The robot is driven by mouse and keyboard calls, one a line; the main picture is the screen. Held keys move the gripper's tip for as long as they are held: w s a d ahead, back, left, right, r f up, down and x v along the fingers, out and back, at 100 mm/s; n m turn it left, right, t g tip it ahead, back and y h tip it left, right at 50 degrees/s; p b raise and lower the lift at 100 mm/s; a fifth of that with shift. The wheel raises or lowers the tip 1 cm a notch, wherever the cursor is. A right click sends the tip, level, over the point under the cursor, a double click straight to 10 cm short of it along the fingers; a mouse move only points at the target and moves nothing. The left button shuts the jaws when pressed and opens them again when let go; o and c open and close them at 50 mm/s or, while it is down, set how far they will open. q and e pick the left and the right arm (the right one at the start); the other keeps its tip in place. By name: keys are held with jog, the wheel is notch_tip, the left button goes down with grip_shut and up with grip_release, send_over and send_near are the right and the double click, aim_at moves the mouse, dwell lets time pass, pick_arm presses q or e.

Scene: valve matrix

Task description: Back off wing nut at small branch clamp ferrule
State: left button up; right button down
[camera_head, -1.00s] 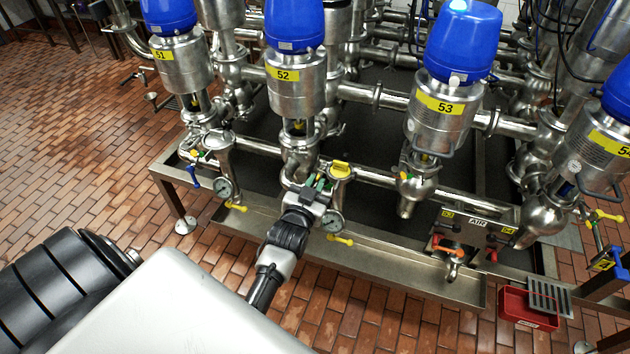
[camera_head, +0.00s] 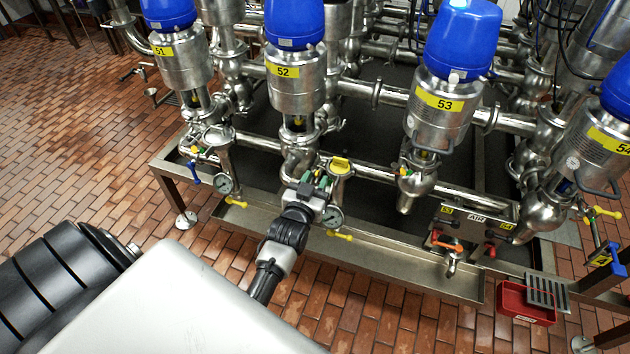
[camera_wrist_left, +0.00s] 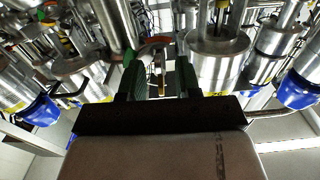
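My left gripper (camera_head: 318,180) reaches in at the small branch beneath valve 52 (camera_head: 283,69), beside a yellow-capped fitting (camera_head: 341,163). In the left wrist view, its two green fingers (camera_wrist_left: 158,76) stand apart. A small metal part with a brownish band (camera_wrist_left: 157,48), apparently the branch clamp, shows beyond and between them. A gap seems to remain on both sides, though contact cannot be told. The wing nut is too small and dark to make out clearly. My right gripper is in neither view.
Pressure gauges (camera_head: 332,217) and yellow handles (camera_head: 339,236) sit close to the left gripper. A metal drip tray (camera_head: 400,270) runs below along the frame. An AIR panel (camera_head: 476,219) and a red bin (camera_head: 525,304) are at the right.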

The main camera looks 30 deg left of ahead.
pick_arm(q)
jog(key=shift+s, duration=0.1)
jog(key=v, duration=1)
jog(key=shift+s, duration=0.35)
jog(key=s+d+f+m+g+h, duration=0.15)
jog(key=s+d+f+g, duration=0.25)
jog(key=f, duration=0.9)
jog(key=s+d+f+m+g+h, duration=0.1)
jog(key=s+d+f+g+h, duration=0.25)
jog(key=f, duration=0.95)
jog(key=s+f+g, duration=0.3)
jog(key=s+f, duration=0.2)
jog(key=s, duration=0.3)
jog(key=s+a+f+m+g, duration=0.1)
jog(key=s+f+g, duration=0.2)
jog(key=s, duration=0.6)
jog(key=s+f+m+g, duration=0.1)
jog(key=s+f+g, duration=0.2)
jog(key=s+f, duration=0.5)
jog(key=shift+s+a+y, duration=0.3)
jog(key=shift+s+a, duration=0.1)
jog(key=shift+s, duration=0.25)
